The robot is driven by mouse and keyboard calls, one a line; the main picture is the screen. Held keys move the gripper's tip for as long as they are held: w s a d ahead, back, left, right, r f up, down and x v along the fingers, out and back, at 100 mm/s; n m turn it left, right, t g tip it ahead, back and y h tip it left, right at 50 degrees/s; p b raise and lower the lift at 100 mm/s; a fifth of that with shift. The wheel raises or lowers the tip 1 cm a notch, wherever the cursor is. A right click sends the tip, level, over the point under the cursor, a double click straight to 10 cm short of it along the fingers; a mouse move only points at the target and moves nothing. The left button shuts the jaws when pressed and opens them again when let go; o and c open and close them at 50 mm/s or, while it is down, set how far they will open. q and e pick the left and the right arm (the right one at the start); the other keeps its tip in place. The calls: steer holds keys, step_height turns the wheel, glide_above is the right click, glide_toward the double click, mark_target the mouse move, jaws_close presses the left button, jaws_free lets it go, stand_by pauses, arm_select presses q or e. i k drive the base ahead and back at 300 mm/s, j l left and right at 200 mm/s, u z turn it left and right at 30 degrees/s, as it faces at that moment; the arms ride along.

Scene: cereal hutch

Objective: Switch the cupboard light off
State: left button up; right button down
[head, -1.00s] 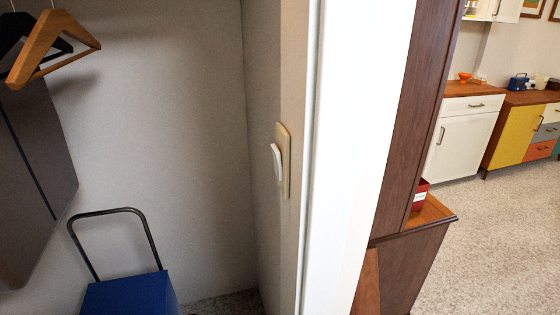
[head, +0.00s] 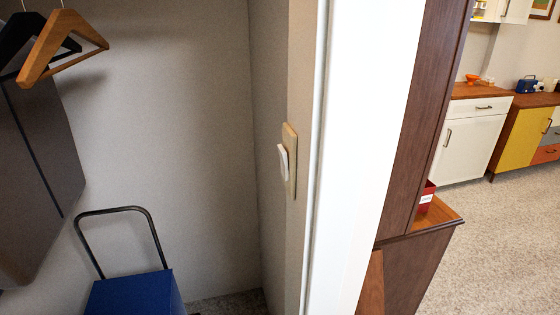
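The light switch (head: 284,163) is a white rocker on a beige plate (head: 291,160). It is fixed to the cupboard's right inner wall, just inside the white door frame. I cannot tell from this whether the light is on. No lamp is in view. Neither of my grippers is in view, and nothing touches the switch.
The white door frame (head: 362,150) and brown hutch (head: 425,140) border the right. Speckled floor (head: 510,240) beyond is clear.

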mark_target(282, 154)
steer(key=u, duration=1.55)
steer(key=k+j, duration=0.1)
steer(key=k, duration=0.4)
